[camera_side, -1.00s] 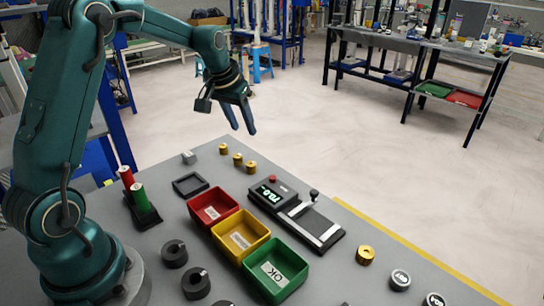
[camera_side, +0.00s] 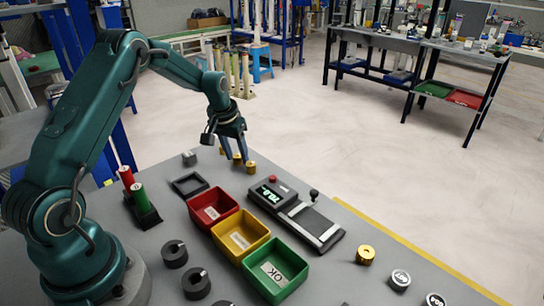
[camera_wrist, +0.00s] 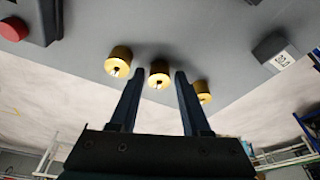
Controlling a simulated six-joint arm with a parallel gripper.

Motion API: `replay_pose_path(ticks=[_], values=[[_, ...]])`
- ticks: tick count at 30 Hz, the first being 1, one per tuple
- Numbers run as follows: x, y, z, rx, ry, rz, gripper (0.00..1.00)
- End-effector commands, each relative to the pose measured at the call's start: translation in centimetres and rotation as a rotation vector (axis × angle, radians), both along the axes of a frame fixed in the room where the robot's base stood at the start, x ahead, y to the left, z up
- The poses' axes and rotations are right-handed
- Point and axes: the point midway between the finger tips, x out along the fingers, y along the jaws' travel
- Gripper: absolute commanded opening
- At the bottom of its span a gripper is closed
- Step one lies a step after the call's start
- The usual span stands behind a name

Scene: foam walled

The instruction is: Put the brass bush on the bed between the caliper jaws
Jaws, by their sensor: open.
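Three brass bushes stand in a row near the far edge of the grey table. In the wrist view, one bush (camera_wrist: 159,72) is between the open fingers, beyond the tips. A second bush (camera_wrist: 118,62) is left of the fingers and a third bush (camera_wrist: 202,91) is partly hidden behind the right finger. In the side view my gripper (camera_side: 233,157) is low over the row, open and empty; the near bush (camera_side: 250,167) shows beside it. Another brass bush (camera_side: 365,255) stands alone at the right. The caliper (camera_side: 311,226) has pale jaws and a bare-looking bed between them.
Red (camera_side: 213,207), yellow (camera_side: 242,236) and green (camera_side: 275,269) bins stand in a row left of the caliper. A display box (camera_side: 271,195) with a red button adjoins it. A grey block (camera_side: 189,158) and dark square tray (camera_side: 189,185) lie nearby.

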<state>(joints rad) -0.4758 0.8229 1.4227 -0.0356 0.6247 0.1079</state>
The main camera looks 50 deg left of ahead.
Motion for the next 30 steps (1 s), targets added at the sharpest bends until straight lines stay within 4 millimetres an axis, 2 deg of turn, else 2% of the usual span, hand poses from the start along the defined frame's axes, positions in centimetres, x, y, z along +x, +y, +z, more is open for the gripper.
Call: replay_pose_path(ticks=[2,3,5,6,14,19,23,26,30], values=[[0.0,0.0,0.0,0.000,0.000,0.000,0.43],[0.0,0.0,0.0,0.000,0.000,0.000,0.28],[0.0,0.0,0.0,0.000,0.000,0.000,0.05],[0.0,0.0,0.0,0.000,0.000,0.000,0.00],[0.0,0.0,0.1,0.000,0.000,0.000,0.00],[0.0,0.0,0.8,0.001,-0.002,0.000,0.00],[0.1,0.0,2.2,0.002,-0.004,-0.001,0.00],[0.1,0.0,4.1,0.002,-0.007,-0.001,0.00],[-2.3,1.8,5.9,0.000,-0.002,0.008,0.00]])
